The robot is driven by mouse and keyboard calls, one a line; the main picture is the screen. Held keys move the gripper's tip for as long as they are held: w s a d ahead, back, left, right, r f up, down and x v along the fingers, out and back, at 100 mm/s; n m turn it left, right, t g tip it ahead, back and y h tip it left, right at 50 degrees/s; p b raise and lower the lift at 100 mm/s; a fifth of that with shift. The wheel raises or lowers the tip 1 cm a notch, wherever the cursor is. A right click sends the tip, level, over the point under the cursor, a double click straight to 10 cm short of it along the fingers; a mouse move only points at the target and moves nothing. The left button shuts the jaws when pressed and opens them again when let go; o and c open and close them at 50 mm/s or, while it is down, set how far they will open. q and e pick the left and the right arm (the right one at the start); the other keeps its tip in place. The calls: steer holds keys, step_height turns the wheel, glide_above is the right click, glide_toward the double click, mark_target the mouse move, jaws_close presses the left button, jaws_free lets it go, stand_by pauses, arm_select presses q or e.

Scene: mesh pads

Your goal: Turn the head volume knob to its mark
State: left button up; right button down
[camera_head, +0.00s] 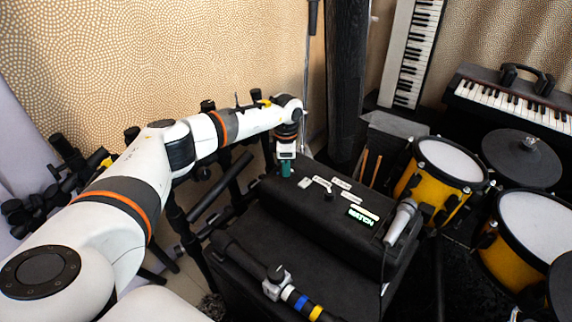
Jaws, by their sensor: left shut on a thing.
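The head (350,235) is a long black box on top of a black cabinet, with several small white labels and a lit green display (362,216) on its top. My left gripper (286,169) points down at the far left end of the head, its teal fingertips low against the top. It is shut on what seems to be the head volume knob, which the fingers hide. The knob's mark cannot be made out. A small black knob (328,195) stands among the labels, apart from the gripper. My right gripper is not in view.
A silver microphone (400,222) leans at the head's right end. A black stand tube with a grey clamp (276,283) and coloured bands crosses in front. Yellow drums (447,162) and keyboards (520,98) are on the right. Black stands crowd the left.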

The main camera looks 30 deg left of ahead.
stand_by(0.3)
arm_select(q)
steer(key=o, duration=1)
steer(key=shift+c, duration=0.2)
steer(key=shift+r, duration=0.1)
step_height(320, 180, up, 5)
steer(key=shift+r+p, duration=0.15)
steer(key=shift+p, duration=0.5)
step_height(320, 180, up, 7)
steer(key=p, duration=0.1)
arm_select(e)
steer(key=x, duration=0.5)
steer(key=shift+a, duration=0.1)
arm_select(q)
steer(key=shift+f, duration=0.2)
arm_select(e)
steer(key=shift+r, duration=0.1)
